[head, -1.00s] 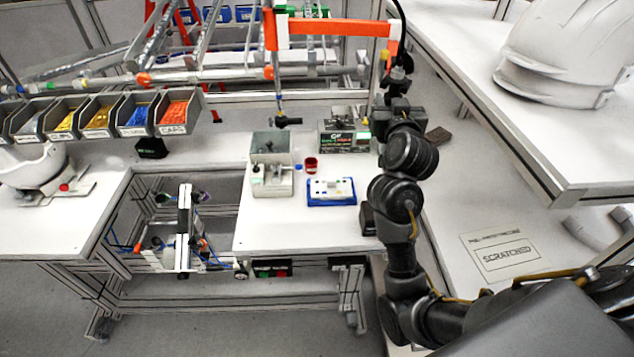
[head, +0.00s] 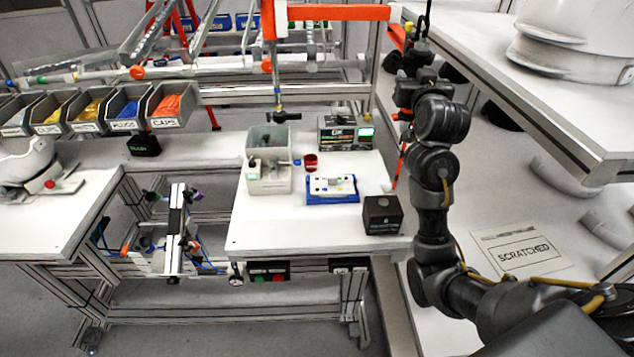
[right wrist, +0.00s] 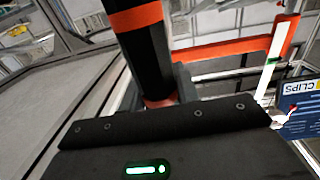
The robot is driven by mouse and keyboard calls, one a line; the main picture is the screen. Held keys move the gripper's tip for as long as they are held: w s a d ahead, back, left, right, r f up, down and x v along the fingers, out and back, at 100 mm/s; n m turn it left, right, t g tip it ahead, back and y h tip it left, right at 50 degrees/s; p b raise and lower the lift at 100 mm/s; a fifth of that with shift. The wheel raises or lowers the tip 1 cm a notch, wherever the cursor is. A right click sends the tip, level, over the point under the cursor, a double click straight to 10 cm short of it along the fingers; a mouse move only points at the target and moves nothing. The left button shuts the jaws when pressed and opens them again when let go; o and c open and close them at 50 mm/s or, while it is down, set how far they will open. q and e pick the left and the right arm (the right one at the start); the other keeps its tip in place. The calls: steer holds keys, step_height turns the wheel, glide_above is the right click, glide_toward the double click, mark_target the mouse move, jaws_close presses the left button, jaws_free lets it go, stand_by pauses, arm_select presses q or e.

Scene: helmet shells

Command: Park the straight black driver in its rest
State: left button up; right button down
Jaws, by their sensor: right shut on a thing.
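The straight black driver (right wrist: 148,50), a dark cylinder with orange bands, runs up out of my right gripper (right wrist: 165,105) in the right wrist view. That gripper is shut on it. In the head view my right gripper (head: 406,100) is raised at the right end of the white bench, and the driver is mostly hidden by the arm. An orange piece (head: 403,117) beside the wrist seems to be part of it. My left gripper is out of view.
A blue-edged tray (head: 331,196), a red cup (head: 311,161), a grey bin (head: 268,180) and a boxed device (head: 345,133) stand on the bench (head: 300,235). Another tool (head: 280,115) hangs above. A shelf (head: 520,95) with a white helmet shell (head: 575,60) overhangs at right.

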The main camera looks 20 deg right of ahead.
steer(key=shift+a+r+p, duration=0.1)
steer(key=shift+p, duration=0.4)
steer(key=shift+c, duration=1)
jaws_free()
steer(key=shift+s, duration=0.1)
steer(key=shift+s+a+p, duration=0.15)
steer(key=shift+s+p, duration=0.05)
steer(key=shift+p, duration=0.15)
steer(key=p+v, duration=0.6)
steer(key=v, duration=0.4)
steer(key=shift+s, duration=0.2)
